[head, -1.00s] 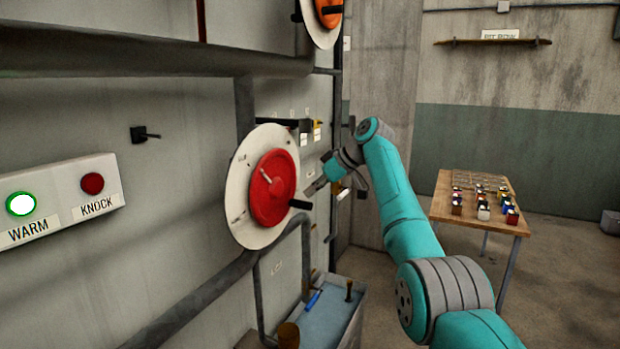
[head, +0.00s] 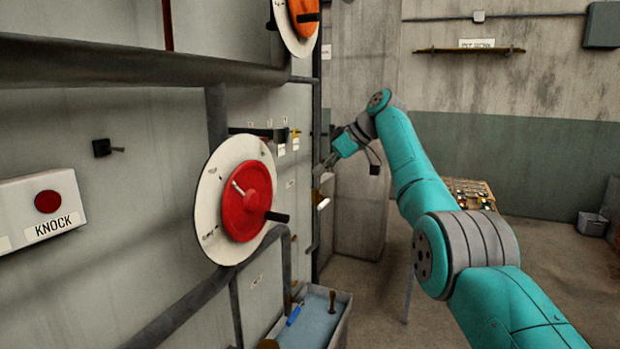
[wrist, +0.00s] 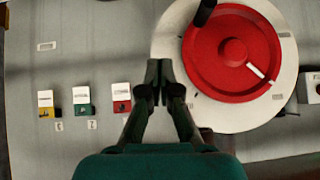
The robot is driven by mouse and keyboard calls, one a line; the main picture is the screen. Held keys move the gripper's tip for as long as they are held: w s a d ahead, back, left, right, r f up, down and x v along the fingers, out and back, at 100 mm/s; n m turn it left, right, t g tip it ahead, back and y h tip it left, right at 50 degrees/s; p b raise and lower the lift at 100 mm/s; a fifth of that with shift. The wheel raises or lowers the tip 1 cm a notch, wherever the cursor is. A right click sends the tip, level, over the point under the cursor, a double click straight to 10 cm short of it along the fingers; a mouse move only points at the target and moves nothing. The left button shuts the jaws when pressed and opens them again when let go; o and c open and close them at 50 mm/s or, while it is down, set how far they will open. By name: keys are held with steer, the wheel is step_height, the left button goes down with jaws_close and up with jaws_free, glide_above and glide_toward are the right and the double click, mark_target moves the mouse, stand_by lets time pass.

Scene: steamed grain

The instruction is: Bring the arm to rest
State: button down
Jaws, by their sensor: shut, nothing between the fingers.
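My teal arm (head: 408,160) reaches up and forward from the lower right in the head view, bent at its elbow. My gripper (head: 324,172) is at its far end, in front of the wall panel and right of the red wheel (head: 240,215). In the wrist view my gripper (wrist: 158,72) points at the panel, its fingertips together and nothing between them. There the red wheel (wrist: 210,60) on its white disc is right of the fingertips. I cannot tell how far the fingers are from the panel.
Small labelled switches (wrist: 83,105) sit left of the fingers in the wrist view. A pipe (head: 180,305) runs below the wheel above a blue-topped trough (head: 315,320). A KNOCK button box (head: 48,200) is at left. A table of small items (head: 472,192) stands behind my arm.

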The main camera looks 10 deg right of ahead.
step_height(320, 180, down, 37)
steer(key=w+m+t+h, duration=0.2)
steer(key=m+t, duration=0.1)
steer(key=m, duration=0.2)
steer(key=s+f+m+t+h, duration=0.1)
steer(key=s+f+m+h, duration=0.1)
steer(key=s+f, duration=1.05)
steer(key=s+f+m+t+h, duration=0.1)
steer(key=s+f, duration=0.8)
steer(key=f, duration=0.6)
steer(key=s+a+f+m+t+h, duration=0.1)
steer(key=s+f+m+t+h, duration=0.1)
steer(key=s, duration=3.1)
steer(key=s+r+t, duration=0.3)
steer(key=s+r, duration=2)
steer(key=shift+a+m+h, duration=0.25)
steer(key=shift+m+h, duration=0.05)
